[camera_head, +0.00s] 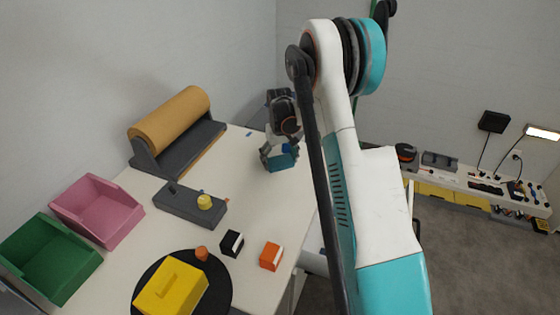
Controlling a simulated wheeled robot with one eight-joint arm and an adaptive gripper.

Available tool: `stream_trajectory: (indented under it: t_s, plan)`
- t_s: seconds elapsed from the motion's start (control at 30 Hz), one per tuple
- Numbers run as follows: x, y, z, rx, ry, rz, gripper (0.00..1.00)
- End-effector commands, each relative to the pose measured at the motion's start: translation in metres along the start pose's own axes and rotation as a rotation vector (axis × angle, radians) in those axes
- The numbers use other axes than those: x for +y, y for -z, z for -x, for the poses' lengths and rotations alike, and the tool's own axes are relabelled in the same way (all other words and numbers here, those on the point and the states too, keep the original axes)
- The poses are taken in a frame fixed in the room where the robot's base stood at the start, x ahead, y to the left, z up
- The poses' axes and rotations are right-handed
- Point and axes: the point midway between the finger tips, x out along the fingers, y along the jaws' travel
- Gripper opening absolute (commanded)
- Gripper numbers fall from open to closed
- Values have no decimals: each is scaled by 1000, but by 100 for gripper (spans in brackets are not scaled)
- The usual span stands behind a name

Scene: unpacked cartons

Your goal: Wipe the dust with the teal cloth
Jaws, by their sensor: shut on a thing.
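My gripper (279,157) is over the far right part of the white table (240,180). It is shut on the teal cloth (283,163), a small folded-looking teal piece between its fingers. The cloth is at or very near the table top; I cannot tell whether it touches. A small blue patch shows at its upper edge. I cannot make out any dust on the table; part of the surface is hidden behind my gripper and arm.
A brown paper roll on a grey stand (172,128) is at the back left. Pink (97,210) and green (48,260) bins stand at left.

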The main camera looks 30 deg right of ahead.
Motion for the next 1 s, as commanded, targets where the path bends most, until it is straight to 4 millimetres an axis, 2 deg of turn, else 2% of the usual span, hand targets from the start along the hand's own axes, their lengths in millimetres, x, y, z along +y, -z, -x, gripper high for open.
stream_trajectory:
  t_s: [0.07,0.17,0.7,1.0]
  plan:
    - [-1,1,5,0,0,1,57]
    - [-3,0,26,0,0,2,57]
    - [-12,0,73,0,0,4,57]
    - [-14,0,82,0,0,4,57]
